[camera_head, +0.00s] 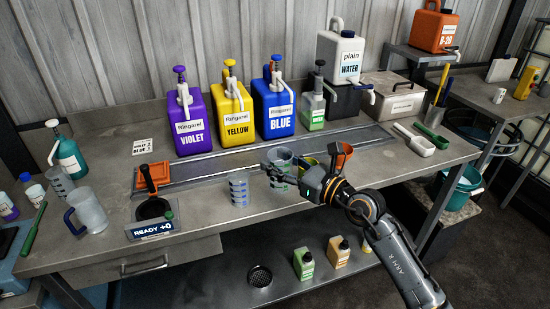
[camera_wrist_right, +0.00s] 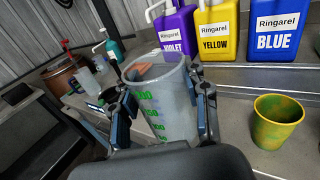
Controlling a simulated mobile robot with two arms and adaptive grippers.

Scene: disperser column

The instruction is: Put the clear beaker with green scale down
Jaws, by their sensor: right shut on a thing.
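The clear beaker with green scale (camera_wrist_right: 162,105) is upright between the two fingers of my right gripper (camera_wrist_right: 163,112). The green marks face the wrist camera. In the head view the beaker (camera_head: 281,158) shows behind the right gripper (camera_head: 282,176), which is shut on it and hides part of it. The beaker is over the counter's front half, near the metal strip; I cannot tell whether its base touches the surface. My left gripper is not in view.
A clear cup with dark bands (camera_head: 238,189) stands left of the gripper. A yellow-green cup (camera_wrist_right: 277,123) stands close to the right. Violet (camera_head: 190,122), yellow (camera_head: 232,110) and blue (camera_head: 274,108) pump jugs stand behind. A black round plate (camera_head: 153,209) sits further left.

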